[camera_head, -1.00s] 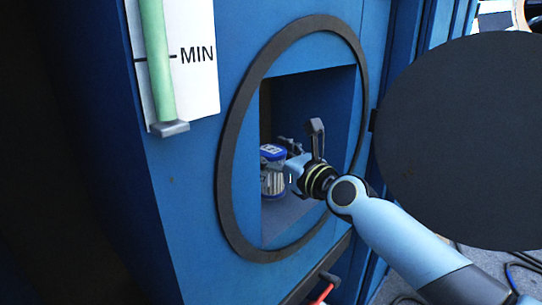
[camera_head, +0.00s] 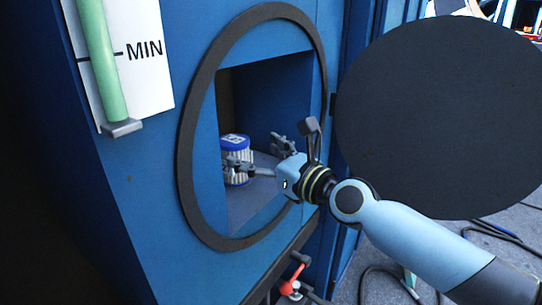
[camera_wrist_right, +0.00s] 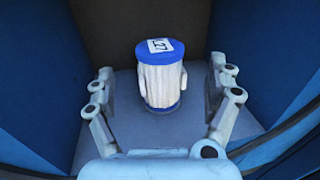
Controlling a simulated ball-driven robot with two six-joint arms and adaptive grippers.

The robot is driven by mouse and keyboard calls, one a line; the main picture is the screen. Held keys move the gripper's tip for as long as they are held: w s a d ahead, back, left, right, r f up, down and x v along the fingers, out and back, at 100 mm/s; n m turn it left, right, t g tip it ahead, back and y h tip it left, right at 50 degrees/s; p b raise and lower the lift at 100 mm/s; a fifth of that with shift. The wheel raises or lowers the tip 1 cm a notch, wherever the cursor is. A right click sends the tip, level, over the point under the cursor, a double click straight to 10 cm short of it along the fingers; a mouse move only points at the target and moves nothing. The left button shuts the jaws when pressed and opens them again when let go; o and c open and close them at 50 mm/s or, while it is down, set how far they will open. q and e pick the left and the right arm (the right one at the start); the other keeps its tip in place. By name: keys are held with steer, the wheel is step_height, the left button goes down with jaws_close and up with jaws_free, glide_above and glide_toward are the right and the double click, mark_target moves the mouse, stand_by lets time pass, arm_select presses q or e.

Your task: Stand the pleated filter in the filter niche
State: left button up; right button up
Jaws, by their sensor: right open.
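The pleated filter (camera_head: 237,160), white with blue end caps, stands upright on the floor of the square filter niche (camera_head: 290,103). In the right wrist view the filter (camera_wrist_right: 161,80) shows a label marked 27 on its top cap, and the niche walls rise around it. My right gripper (camera_head: 262,156) is at the niche mouth, its fingers spread open. In the right wrist view the gripper (camera_wrist_right: 160,92) has one finger on each side of the filter, apart from it, with nothing held. The filter's lower part is partly hidden by a finger in the head view. My left gripper is out of view.
A dark ring (camera_head: 190,150) frames the niche opening. A round black door (camera_head: 440,120) stands open at the right, close to my right arm. A sight gauge with a MIN mark (camera_head: 122,55) is at upper left. A red-handled valve (camera_head: 293,275) is below, and cables lie on the floor.

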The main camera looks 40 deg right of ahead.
steer(key=s, duration=0.4)
steer(key=shift+s+d, duration=0.25)
steer(key=shift+d, duration=0.05)
steer(key=shift+f, duration=0.1)
